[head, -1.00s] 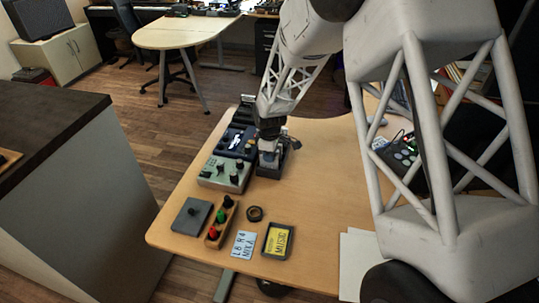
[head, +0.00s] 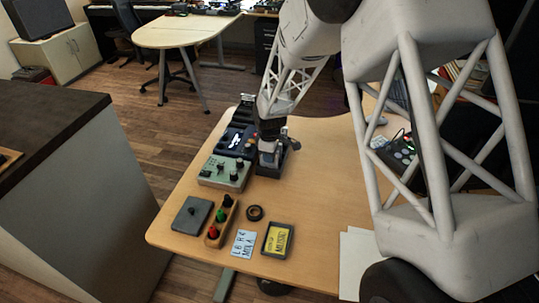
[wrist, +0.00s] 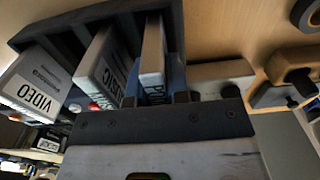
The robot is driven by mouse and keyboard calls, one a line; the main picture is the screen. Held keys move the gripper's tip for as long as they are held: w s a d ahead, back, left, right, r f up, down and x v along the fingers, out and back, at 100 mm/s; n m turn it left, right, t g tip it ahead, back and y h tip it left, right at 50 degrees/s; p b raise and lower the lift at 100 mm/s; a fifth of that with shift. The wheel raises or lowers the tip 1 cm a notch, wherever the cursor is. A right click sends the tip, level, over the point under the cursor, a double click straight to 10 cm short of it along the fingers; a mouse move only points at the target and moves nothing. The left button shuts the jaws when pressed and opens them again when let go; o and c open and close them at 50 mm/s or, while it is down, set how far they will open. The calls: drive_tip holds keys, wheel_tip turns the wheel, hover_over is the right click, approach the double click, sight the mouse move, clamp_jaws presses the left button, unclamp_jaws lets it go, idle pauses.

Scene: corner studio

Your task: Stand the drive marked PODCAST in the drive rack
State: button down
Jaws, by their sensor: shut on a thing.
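The dark drive rack (head: 270,169) stands on the wooden table under my gripper (head: 268,146). In the wrist view, the rack (wrist: 95,17) holds a drive marked VIDEO (wrist: 35,90) at the left and a second drive (wrist: 105,68) with a partly readable label. My gripper (wrist: 156,98) is shut on a third pale drive (wrist: 152,50), whose visible label begins with "PO". This held drive is upright among the rack's dividers, right of the second drive. Its lower end is hidden, so I cannot tell whether it touches the rack floor.
A grey-green box with knobs (head: 224,173) and a dark device (head: 237,141) stand left of the rack. A knob tray (head: 221,221), black ring (head: 254,213), blue-white card (head: 243,244) and framed yellow card (head: 278,240) lie in front. The table right of the rack is clear.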

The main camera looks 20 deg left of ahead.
drive_tip(key=shift+f, duration=0.25)
drive_tip(key=c, duration=1)
unclamp_jaws()
drive_tip(key=shift+c, duration=0.2)
drive_tip(key=shift+r, duration=0.1)
drive_tip(key=shift+r, duration=2.85)
drive_tip(key=shift+r, duration=0.1)
drive_tip(key=shift+r, duration=2.4)
